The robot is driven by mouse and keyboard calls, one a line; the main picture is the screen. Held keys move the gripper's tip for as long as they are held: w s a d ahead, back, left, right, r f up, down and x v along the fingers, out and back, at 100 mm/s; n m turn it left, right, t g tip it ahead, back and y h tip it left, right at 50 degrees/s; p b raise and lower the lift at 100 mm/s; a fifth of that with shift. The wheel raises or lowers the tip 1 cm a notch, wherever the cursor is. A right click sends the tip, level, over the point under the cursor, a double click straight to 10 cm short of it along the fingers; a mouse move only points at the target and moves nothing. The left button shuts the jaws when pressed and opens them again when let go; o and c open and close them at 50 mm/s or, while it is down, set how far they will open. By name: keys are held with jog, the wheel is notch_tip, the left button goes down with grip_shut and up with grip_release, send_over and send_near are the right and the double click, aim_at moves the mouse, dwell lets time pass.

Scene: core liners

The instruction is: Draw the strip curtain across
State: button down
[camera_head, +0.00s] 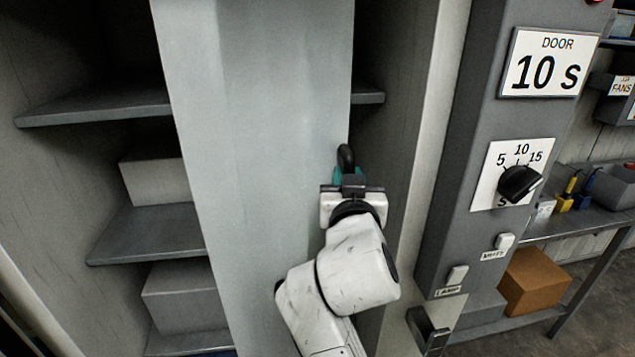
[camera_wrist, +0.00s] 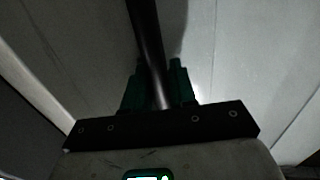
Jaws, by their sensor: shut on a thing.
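The strip curtain (camera_head: 255,120) is a pale grey, smooth panel hanging in front of a shelved bay in the head view. It covers the middle of the bay, and shelves show on both sides of it. A black handle (camera_head: 346,156) stands at its right edge. My gripper (camera_head: 350,178), with teal fingers, is shut on this handle. In the wrist view the handle (camera_wrist: 147,45) is a dark bar running down between the teal fingers of my gripper (camera_wrist: 158,90). The fingers hide the lower part of the handle. My arm covers the panel's lower right part.
Grey shelves (camera_head: 95,105) with pale boxes (camera_head: 155,180) stand behind, at left. Right of the bay is a dark grey post with a "DOOR 10 S" sign (camera_head: 548,63), a black dial (camera_head: 519,183) and switches (camera_head: 457,275). A bench with a brown box (camera_head: 538,281) stands further right.

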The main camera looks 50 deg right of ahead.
jog(key=shift+s+d, duration=0.5)
jog(key=shift+d, duration=0.15)
jog(key=shift+s+d, duration=0.45)
jog(key=shift+d, duration=0.2)
jog(key=c, duration=1.1)
grip_release()
jog(key=shift+a, duration=0.15)
jog(key=b+v, duration=0.2)
jog(key=v, duration=0.8)
jog(key=shift+s+a, duration=0.25)
